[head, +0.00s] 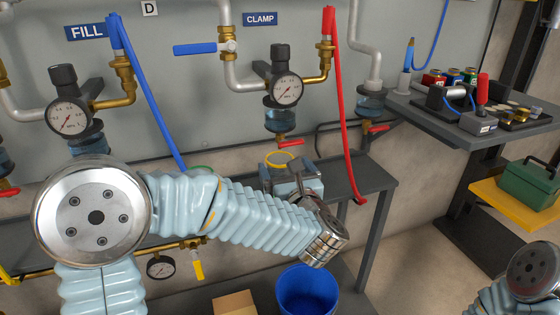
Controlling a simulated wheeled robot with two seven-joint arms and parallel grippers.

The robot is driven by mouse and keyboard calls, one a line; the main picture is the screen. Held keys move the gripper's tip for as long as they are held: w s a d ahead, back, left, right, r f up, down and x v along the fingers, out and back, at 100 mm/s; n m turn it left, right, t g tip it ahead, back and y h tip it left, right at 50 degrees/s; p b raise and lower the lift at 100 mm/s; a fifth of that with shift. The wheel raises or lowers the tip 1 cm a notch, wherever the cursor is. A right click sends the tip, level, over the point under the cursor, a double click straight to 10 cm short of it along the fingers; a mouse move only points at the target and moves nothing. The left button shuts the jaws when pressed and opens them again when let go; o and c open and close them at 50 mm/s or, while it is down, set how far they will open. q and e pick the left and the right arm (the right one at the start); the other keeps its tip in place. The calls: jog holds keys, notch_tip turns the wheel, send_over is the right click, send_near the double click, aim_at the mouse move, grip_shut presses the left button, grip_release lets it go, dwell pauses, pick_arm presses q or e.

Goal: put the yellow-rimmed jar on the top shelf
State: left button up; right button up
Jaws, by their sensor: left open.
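A yellow ring (278,153), which looks like the rim of the yellow-rimmed jar, shows below the red-handled valve under the CLAMP gauge. The jar's body is mostly hidden behind my left gripper. My left gripper (290,178) is open, close in front of and just below the ring. I cannot tell whether its fingers are around the jar or only near it. My right arm shows at the lower right corner, but its gripper is out of view. I cannot tell which surface is the top shelf.
A grey bench (358,182) runs below the wall pipes. A red hose (337,100) hangs right of the ring. A green rim (203,169) shows behind my left arm. A blue bin (306,291) stands below. At right, a grey table (425,115) holds several items.

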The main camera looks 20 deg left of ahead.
pick_arm(q)
jog(key=v, duration=0.5)
jog(key=shift+s+d+b, duration=0.15)
jog(key=shift+s+b, duration=0.15)
jog(key=shift+s, duration=0.05)
dwell(1.6)
